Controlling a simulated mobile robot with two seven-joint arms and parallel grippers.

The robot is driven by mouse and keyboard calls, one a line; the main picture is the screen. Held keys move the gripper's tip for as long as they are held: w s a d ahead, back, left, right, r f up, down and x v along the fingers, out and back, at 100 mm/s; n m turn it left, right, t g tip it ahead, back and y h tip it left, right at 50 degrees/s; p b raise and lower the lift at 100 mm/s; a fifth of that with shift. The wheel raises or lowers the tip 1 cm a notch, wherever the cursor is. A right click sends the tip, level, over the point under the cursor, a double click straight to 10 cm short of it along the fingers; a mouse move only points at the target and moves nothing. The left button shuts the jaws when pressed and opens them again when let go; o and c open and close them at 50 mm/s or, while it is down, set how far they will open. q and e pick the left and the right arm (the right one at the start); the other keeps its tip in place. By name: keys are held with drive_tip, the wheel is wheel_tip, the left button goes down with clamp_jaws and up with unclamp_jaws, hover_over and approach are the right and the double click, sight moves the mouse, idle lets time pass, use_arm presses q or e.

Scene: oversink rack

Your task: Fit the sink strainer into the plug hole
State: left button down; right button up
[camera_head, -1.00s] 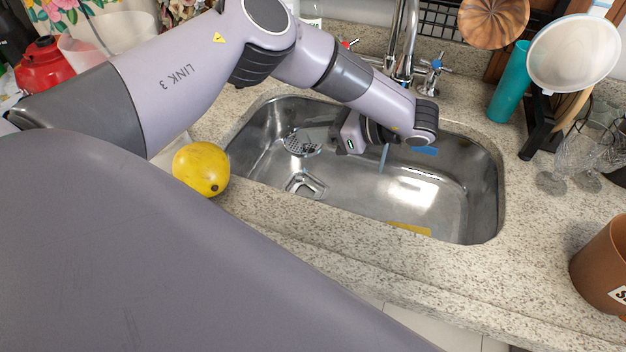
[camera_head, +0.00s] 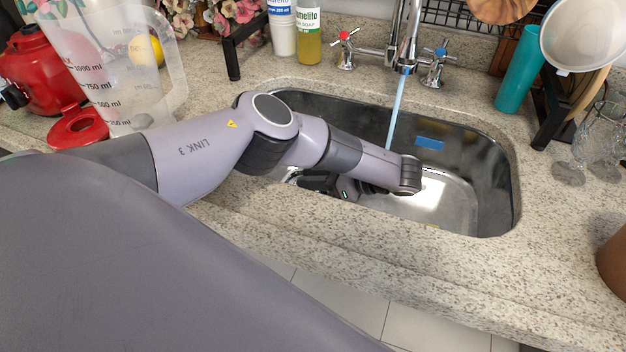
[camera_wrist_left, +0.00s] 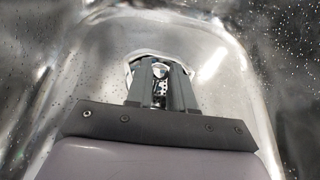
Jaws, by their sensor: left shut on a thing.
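My left gripper (camera_head: 316,181) reaches down into the steel sink (camera_head: 472,207), near its left end, and is mostly hidden behind my arm. In the left wrist view its two fingers (camera_wrist_left: 161,78) are close together on the sink strainer (camera_wrist_left: 160,72), of which only a small perforated metal part shows between them. The plug hole (camera_wrist_left: 131,72) shows as a pale rim around the fingertips. The fingers are over or in it; whether the strainer touches it or is seated I cannot tell. My arm hides the plug hole in the head view. My right gripper is not in view.
The tap (camera_head: 403,55) stands behind the sink with a pale blue stream (camera_head: 394,113) under its spout. A blue sponge (camera_head: 429,143) is at the back sink wall. A measuring jug (camera_head: 120,70) and soap bottle (camera_head: 308,35) stand behind. The front counter (camera_head: 400,255) is clear.

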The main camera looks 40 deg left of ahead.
use_arm(q)
drive_tip(key=shift+f, duration=0.1)
drive_tip(key=c, duration=1)
unclamp_jaws()
drive_tip(key=shift+r, duration=0.2)
drive_tip(key=shift+d+r, duration=0.1)
drive_tip(key=shift+d, duration=0.15)
drive_tip(key=v, duration=0.9)
drive_tip(key=shift+w+d, duration=0.1)
drive_tip(key=shift+d, duration=0.15)
drive_tip(key=shift+w+d+r, duration=0.1)
drive_tip(key=shift+d+r, duration=0.05)
drive_tip(key=shift+d, duration=0.3)
drive_tip(key=shift+w+d+r+b, duration=0.1)
drive_tip(key=shift+d+r+b, duration=0.2)
drive_tip(key=shift+d, duration=0.15)
